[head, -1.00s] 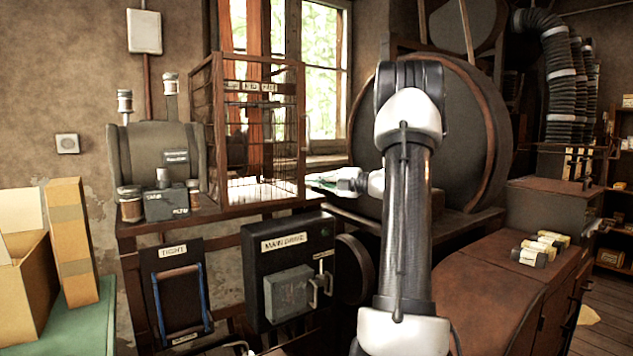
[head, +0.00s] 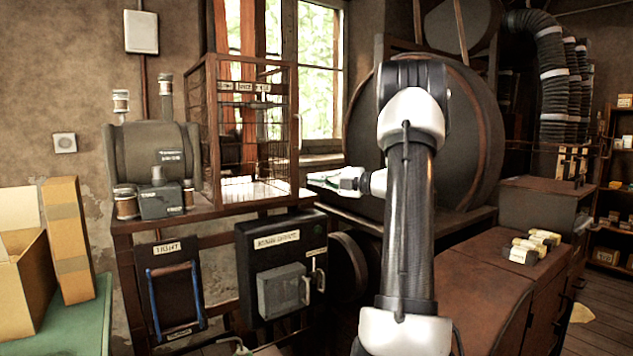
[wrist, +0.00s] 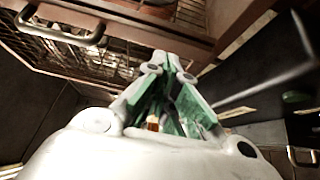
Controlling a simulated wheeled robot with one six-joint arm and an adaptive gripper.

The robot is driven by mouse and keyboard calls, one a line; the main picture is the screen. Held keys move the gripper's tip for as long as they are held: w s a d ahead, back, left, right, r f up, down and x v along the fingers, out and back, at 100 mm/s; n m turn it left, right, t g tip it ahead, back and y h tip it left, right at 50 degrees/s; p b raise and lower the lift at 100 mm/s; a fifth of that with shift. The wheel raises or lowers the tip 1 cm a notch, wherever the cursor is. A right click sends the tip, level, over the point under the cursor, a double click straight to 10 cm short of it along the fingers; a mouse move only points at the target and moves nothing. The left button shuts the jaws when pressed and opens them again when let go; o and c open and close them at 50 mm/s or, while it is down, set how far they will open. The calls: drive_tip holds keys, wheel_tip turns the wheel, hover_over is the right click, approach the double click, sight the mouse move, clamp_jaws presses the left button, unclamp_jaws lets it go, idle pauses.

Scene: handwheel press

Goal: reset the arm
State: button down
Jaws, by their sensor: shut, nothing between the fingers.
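My gripper (head: 318,178) shows in the head view at the end of my arm, in front of the big dark round drum and just right of the wire cage. It points left, and its fingers hold nothing. In the wrist view the green and grey fingers (wrist: 170,65) of my gripper come together at their tips. My arm rises in the middle of the head view and hides part of the drum (head: 470,140).
A wire cage (head: 207,130) stands on the bench left of my gripper. Below it is a black switch box (head: 285,245) with a lever. A brown cabinet (head: 480,275) with several small rolls stands at right. Cardboard boxes (head: 68,240) stand at far left.

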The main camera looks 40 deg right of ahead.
drive_tip(key=w+d+f+n, duration=0.15)
drive_tip(key=d+n, duration=0.25)
drive_tip(key=d, duration=0.4)
drive_tip(key=s+a+f+n+g+h, duration=0.25)
drive_tip(key=s+f+n+g, duration=0.3)
drive_tip(key=f+n, duration=0.5)
drive_tip(key=s+a+r+n+g+h, duration=0.2)
drive_tip(key=s+a+n+h, duration=0.1)
drive_tip(key=s+a+n, duration=1)
drive_tip(key=s+a+r+n+g+h, duration=0.2)
drive_tip(key=s+a+n+g+h, duration=0.1)
drive_tip(key=s+a+n, duration=1)
drive_tip(key=s+n+h, duration=0.1)
drive_tip(key=s+n, duration=0.3)
drive_tip(key=n, duration=0.3)
drive_tip(key=shift+s, duration=0.2)
